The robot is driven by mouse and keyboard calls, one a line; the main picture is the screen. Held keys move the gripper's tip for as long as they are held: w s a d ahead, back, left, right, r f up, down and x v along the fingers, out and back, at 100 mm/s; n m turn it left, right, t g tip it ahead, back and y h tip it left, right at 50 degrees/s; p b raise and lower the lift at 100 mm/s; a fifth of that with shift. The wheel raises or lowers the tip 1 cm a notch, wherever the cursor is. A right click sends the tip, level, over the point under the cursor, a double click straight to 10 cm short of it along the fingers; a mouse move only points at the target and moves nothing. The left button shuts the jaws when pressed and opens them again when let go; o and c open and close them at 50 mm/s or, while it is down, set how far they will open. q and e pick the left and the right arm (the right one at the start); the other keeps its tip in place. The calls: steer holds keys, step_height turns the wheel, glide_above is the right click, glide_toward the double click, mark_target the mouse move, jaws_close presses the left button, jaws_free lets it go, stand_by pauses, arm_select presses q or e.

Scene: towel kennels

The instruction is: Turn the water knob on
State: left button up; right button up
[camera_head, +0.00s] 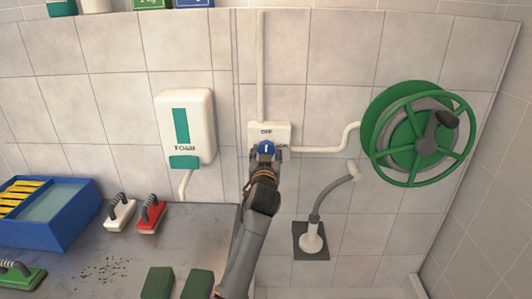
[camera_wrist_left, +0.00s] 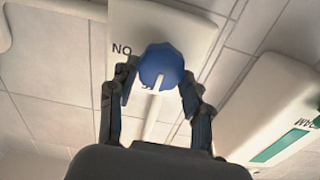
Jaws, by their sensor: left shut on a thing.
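The blue water knob (camera_head: 266,149) sits on a white wall plate (camera_head: 284,131) marked OFF at the top and ON at the right. A small white mark on the knob points up toward OFF in the head view. My left gripper (camera_head: 265,156) is at the knob, with its fingers on either side of it. The left wrist view shows the blue knob (camera_wrist_left: 161,66) between the two dark fingertips (camera_wrist_left: 160,90), which are shut on it. The white plate (camera_wrist_left: 140,25) with its lettering lies behind. My right gripper is not in view.
A green hose reel (camera_head: 415,135) is on the wall to the right. A white foam dispenser (camera_head: 185,127) hangs to the left. Below are a grey counter (camera_head: 190,240) with brushes, a blue tray (camera_head: 75,225) and a hose nozzle (camera_head: 312,238) on its holder.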

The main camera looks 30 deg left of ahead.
arm_select(q)
steer(key=m+p, duration=0.1)
steer(key=m, duration=0.3)
steer(key=shift+r+p, duration=0.1)
steer(key=shift+p, duration=0.25)
steer(key=m+p, duration=0.1)
steer(key=m, duration=0.3)
steer(key=shift+w+d+m+p, duration=0.1)
steer(key=shift+d+m+p, duration=0.05)
steer(key=shift+m+p, duration=0.25)
steer(key=m+p, duration=0.1)
steer(key=m, duration=0.3)
steer(key=shift+m+p, duration=0.3)
steer(key=shift+p, duration=0.1)
steer(key=shift+f+m+p, duration=0.15)
steer(key=shift+m+p, duration=0.25)
steer(key=shift+m, duration=0.55)
steer(key=shift+f+m+p, duration=0.15)
steer(key=shift+m+p, duration=0.25)
steer(key=shift+m, duration=0.85)
